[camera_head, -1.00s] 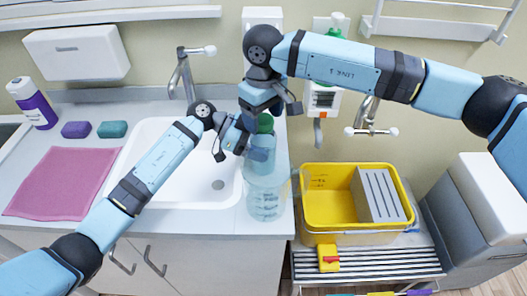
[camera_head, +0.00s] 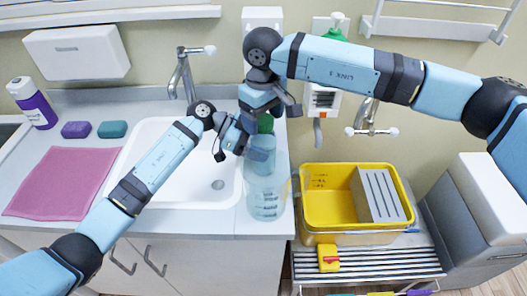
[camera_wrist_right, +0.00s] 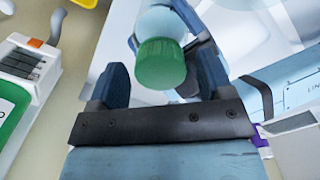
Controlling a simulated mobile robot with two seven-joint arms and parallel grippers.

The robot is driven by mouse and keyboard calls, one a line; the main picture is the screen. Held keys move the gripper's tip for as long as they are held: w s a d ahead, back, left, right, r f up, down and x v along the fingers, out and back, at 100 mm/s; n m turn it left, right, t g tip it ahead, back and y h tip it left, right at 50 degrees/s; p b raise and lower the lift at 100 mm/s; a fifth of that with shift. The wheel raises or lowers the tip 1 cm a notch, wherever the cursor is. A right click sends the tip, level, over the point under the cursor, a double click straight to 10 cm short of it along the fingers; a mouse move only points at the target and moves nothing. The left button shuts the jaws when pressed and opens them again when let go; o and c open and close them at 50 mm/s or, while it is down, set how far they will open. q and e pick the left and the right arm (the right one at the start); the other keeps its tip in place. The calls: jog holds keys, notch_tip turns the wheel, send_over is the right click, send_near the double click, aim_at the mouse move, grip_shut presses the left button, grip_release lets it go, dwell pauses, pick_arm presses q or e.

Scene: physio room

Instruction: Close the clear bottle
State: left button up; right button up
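The clear bottle (camera_head: 262,148) stands upright at the counter's right end, partly covered by my grippers and a jug. Its green cap (camera_head: 265,123) is at the bottle's top; it also shows in the right wrist view (camera_wrist_right: 160,63). Whether the cap is fully seated cannot be told. My left gripper (camera_head: 246,143) reaches in from the left, shut around the bottle's upper body. My right gripper (camera_head: 268,112) is above the bottle, pointing down. In the right wrist view its fingers are apart on either side of the cap, with gaps.
A clear measuring jug (camera_head: 266,205) stands in front of the bottle. The sink (camera_head: 190,185) is to the left, with a pink cloth (camera_head: 62,182), two sponges and a purple-white bottle (camera_head: 33,104) beyond. A yellow tub (camera_head: 330,208) sits on a cart at the right.

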jog(key=shift+r, duration=2.3)
jog(key=o, duration=0.5)
notch_tip(320, 180, up, 12)
pick_arm(q)
jog(key=o, duration=1.8)
jog(key=shift+a, duration=0.15)
